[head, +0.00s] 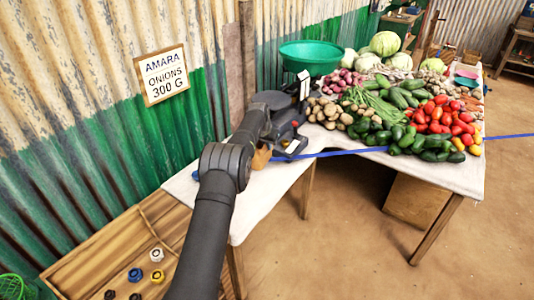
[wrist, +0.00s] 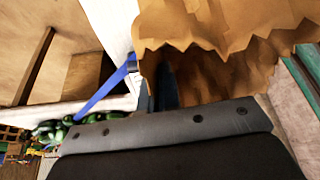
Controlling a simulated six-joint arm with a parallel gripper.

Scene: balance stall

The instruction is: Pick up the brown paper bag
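The brown paper bag (wrist: 215,25) fills the upper right of the wrist view, with its zigzag-cut rim close to my gripper. In the head view only a small brown patch of the bag (head: 262,157) shows beside my wrist, at the table's near left end; my arm hides the rest. My gripper (head: 290,150) is at the bag. In the wrist view a dark finger part (wrist: 163,88) shows at the bag's rim. The bag covers the fingertips, so I cannot tell whether they are open or closed on it.
The white-topped table (head: 330,165) holds potatoes, cucumbers, tomatoes and cabbages. A green bowl (head: 311,56) stands behind my gripper. A blue strap (head: 400,148) crosses the table. A corrugated wall with a sign (head: 162,75) stands at left. A wooden tray (head: 85,270) holds weights below.

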